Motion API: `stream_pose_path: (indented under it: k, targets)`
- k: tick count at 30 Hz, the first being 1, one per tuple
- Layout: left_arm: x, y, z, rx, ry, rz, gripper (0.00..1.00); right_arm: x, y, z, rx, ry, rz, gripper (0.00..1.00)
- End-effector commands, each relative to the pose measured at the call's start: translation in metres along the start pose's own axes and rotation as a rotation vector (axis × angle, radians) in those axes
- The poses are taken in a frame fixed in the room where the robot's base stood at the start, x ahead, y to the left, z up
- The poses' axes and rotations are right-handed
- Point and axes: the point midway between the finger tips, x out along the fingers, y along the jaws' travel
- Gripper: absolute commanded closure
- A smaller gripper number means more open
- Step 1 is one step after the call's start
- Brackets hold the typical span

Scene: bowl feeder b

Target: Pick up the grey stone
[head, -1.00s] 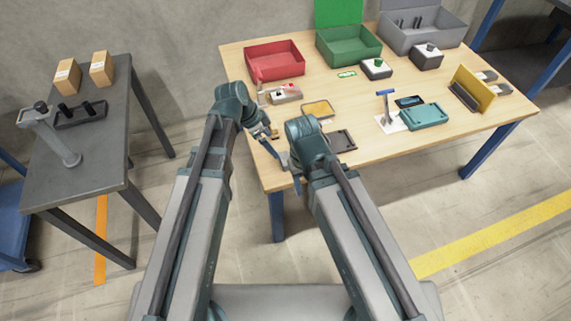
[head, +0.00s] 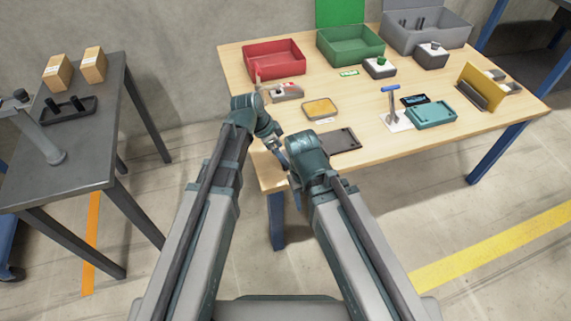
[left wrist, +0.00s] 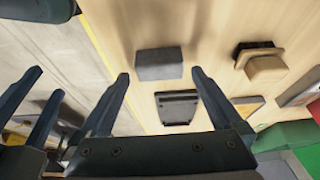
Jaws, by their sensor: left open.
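A grey block (left wrist: 159,64), which looks like the grey stone, lies on the wooden table in the left wrist view. It sits ahead of the gap between my left gripper's fingers (left wrist: 160,75), apart from them. My left gripper (head: 280,152) is open and empty, over the near left part of the table in the head view. My right gripper is mostly hidden behind its own arm in the head view. Two dark fingers (left wrist: 32,102) at the left of the left wrist view look like its fingers, spread apart. I cannot make out the grey stone in the head view.
A dark flat holder (left wrist: 178,107) and a tan block on a dark base (left wrist: 264,66) lie near the grey block. Red (head: 274,72), green (head: 350,58) and grey (head: 445,40) bins stand at the back. A yellow pad (head: 320,107) lies mid-table.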

Motion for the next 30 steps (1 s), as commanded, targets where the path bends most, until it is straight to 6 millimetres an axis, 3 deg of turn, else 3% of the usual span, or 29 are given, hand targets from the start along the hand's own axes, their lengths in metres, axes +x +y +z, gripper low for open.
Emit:
stream_pose_path:
  k: [1, 3, 12, 26, 27, 30]
  targets:
    - [0.0135, -0.0003, 0.0022, 0.001, 0.000, 0.000, 0.00, 0.0132, -0.0013, -0.0008, 0.000, 0.000, 0.000, 0.50]
    - [0.0199, 0.0000, 0.0017, 0.001, 0.000, 0.000, 0.00, 0.0189, -0.0018, -0.0011, 0.000, 0.000, 0.000, 0.50]
    - [0.0205, 0.0004, -0.0001, 0.000, 0.000, 0.000, 0.00, 0.0187, -0.0018, -0.0011, 0.000, 0.000, 0.000, 0.50]
    - [0.0204, 0.0004, 0.0001, 0.000, 0.000, 0.000, 0.83, 0.0188, -0.0018, -0.0011, 0.000, 0.000, 0.000, 0.50]
    - [0.0203, 0.0004, 0.0000, -0.001, 0.000, 0.000, 0.87, 0.0187, -0.0018, -0.0011, 0.000, 0.000, 0.000, 0.50]
    - [0.0203, 0.0004, 0.0000, -0.001, 0.000, 0.000, 0.87, 0.0187, -0.0018, -0.0011, 0.000, 0.000, 0.000, 0.50]
